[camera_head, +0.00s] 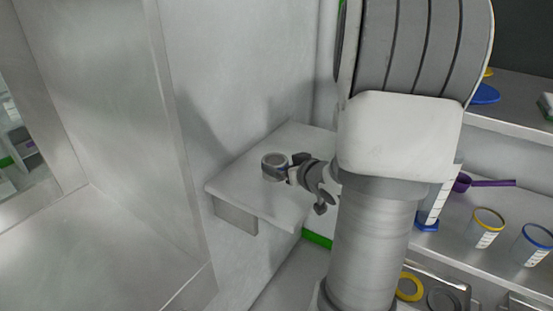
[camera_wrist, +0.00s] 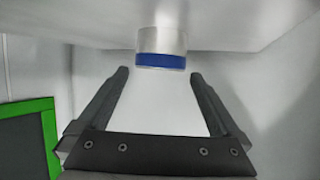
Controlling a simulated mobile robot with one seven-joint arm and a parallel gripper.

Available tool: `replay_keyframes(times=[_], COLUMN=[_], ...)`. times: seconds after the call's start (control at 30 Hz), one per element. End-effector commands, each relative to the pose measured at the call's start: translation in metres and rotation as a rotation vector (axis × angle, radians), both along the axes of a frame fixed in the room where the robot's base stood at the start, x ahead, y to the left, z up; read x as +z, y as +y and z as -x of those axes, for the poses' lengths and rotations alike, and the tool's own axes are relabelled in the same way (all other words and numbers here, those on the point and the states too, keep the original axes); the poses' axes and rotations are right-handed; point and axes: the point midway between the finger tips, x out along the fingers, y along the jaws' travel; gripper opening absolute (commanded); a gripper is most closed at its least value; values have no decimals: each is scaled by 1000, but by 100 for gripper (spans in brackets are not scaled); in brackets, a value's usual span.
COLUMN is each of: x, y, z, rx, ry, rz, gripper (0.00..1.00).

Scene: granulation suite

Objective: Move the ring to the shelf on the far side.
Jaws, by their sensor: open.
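A short, round, grey ring-like piece (camera_head: 273,165) stands on a pale wall shelf (camera_head: 243,190) left of my arm. In the wrist view the round piece (camera_wrist: 161,42) is silvery white with a blue band, and the shelf surface (camera_wrist: 235,20) fills the top of the picture. My gripper (camera_head: 284,171) is beside the piece in the head view. In the wrist view my gripper's fingers (camera_wrist: 160,73) are spread with nothing held, and the piece lies just beyond the tips, centred between them. Whether a finger touches it cannot be told.
Right shelves hold a yellow-rimmed beaker (camera_head: 486,228), a blue-rimmed beaker (camera_head: 534,245), a purple scoop (camera_head: 487,183) and a blue-based cylinder (camera_head: 433,205). A yellow ring (camera_head: 410,287) lies low beside my arm. A wall opening (camera_head: 28,135) is at left.

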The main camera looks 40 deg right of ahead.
Motion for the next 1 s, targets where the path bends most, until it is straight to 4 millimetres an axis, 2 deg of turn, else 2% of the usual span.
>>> replay_keyframes(times=[0.03, 0.2, 0.4, 1.0], x=[8, 20, 26, 26], y=[2, 5, 8, 9], z=[11, 41, 60, 62], rx=[-2, -2, 0, 1], ry=[0, -1, 0, 0], rz=[1, 0, -1, -1], gripper=[100, 100, 100, 100])
